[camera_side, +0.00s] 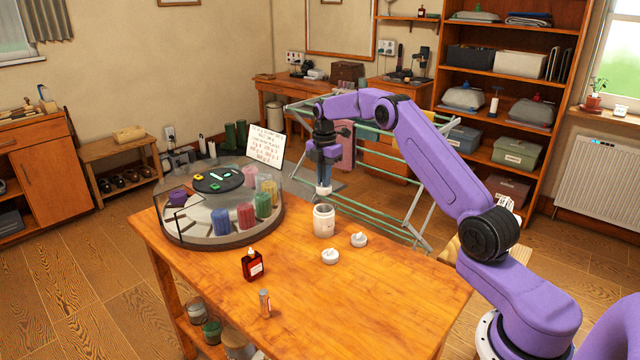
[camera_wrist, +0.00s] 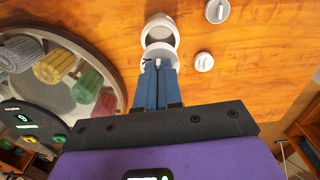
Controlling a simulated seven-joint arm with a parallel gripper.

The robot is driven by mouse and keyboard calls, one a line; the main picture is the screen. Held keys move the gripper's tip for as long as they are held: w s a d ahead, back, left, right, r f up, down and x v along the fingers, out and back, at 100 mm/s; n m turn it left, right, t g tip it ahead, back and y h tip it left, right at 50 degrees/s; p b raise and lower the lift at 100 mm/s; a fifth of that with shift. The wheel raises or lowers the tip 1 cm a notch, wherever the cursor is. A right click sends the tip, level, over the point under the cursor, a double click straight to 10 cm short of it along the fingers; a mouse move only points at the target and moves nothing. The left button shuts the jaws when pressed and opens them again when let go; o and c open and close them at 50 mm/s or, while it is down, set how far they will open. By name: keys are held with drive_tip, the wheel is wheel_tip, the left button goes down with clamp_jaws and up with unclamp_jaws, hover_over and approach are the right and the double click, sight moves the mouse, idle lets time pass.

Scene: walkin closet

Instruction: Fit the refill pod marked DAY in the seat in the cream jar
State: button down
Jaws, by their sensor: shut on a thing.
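The cream jar (camera_side: 323,221) is a white open-topped cylinder standing upright on the wooden table. In the wrist view the jar (camera_wrist: 161,20) lies just beyond my fingertips, its grey mouth partly hidden. My gripper (camera_side: 324,182) points down and is shut on a small white pod (camera_side: 324,191) by its narrow top. The held pod (camera_wrist: 151,54) overlaps the jar's near rim in the wrist view. In the side view it hangs above the jar with a gap between them. Any marking on the held pod is not readable.
Two similar white pieces with knobs (camera_side: 358,240) (camera_side: 330,257) lie in front of the jar. A dark red bottle (camera_side: 252,265) and a small vial (camera_side: 265,304) stand nearer. The table's right front is clear.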

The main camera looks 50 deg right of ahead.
sight(324, 190)
drive_tip(key=shift+f, duration=2.45)
drive_tip(key=shift+f, duration=2.4)
idle(2.5)
drive_tip(key=c, duration=1.7)
unclamp_jaws()
drive_tip(key=shift+o, duration=0.2)
